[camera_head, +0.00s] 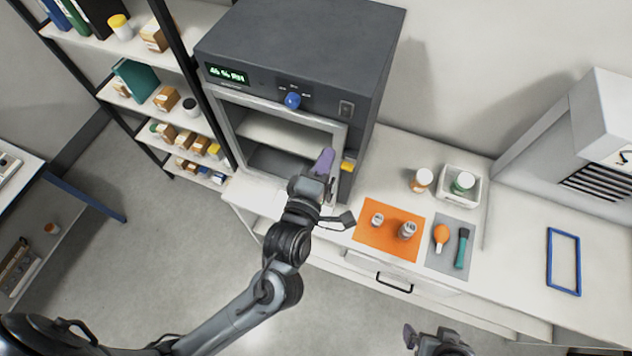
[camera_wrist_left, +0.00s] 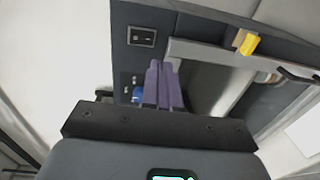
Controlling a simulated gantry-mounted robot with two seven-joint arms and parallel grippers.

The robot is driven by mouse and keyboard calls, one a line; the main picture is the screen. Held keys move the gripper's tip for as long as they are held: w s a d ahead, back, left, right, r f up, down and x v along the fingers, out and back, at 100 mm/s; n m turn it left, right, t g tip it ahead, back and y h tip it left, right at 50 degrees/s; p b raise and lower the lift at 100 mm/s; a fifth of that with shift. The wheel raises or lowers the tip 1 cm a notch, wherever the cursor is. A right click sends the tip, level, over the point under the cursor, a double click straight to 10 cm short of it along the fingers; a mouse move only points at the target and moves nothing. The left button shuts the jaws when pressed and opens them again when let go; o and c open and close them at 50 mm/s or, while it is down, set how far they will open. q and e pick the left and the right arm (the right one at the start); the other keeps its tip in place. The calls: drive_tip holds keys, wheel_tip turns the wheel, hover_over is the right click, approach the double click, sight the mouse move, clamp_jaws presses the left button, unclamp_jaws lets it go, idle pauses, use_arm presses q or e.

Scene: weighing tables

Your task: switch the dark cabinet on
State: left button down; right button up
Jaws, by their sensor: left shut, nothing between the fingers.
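The dark grey cabinet (camera_head: 300,45) stands on the bench at the upper middle. Its front panel has a lit green display (camera_head: 227,75), a blue knob (camera_head: 292,100) and a rocker switch (camera_head: 346,109) at the right. In the left wrist view the rocker switch (camera_wrist_left: 141,37) is just beyond and left of my fingertips, and the blue knob (camera_wrist_left: 137,95) is partly hidden by the fingers. My left gripper (camera_head: 325,158) is shut and empty, its purple fingers below the switch in front of the cabinet, apart from it. My right gripper (camera_head: 411,337) shows only partly at the bottom edge.
A yellow latch (camera_head: 348,165) sits beside the cabinet's framed front. Right of it are an orange mat (camera_head: 374,245) with small containers, a grey mat (camera_head: 450,265) with tools, a white tray (camera_head: 478,190) and a blue frame (camera_head: 563,261). A shelf rack (camera_head: 155,60) stands left.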

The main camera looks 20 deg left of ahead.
use_arm(q)
drive_tip(key=shift+s+d+f+b, duration=0.15)
drive_tip(key=shift+s+b, duration=0.2)
drive_tip(key=shift+s, duration=0.9)
drive_tip(key=shift+s+d+f+b, duration=0.15)
drive_tip(key=shift+s+b, duration=0.15)
drive_tip(key=shift+s, duration=0.9)
drive_tip(key=shift+a, duration=0.1)
drive_tip(key=s+a+f+m+g+p, duration=0.1)
drive_tip(key=s+a+f+m+g, duration=0.3)
drive_tip(key=m, duration=0.6)
drive_tip(key=s+a+f+m+g+h+p, duration=0.1)
drive_tip(key=s+a+f+m+g, duration=0.3)
drive_tip(key=s+f+m+g, duration=0.5)
drive_tip(key=s+f+m+p, duration=0.1)
drive_tip(key=s, duration=0.2)
drive_tip(key=shift+a+f+g, duration=0.3)
drive_tip(key=shift+f, duration=0.1)
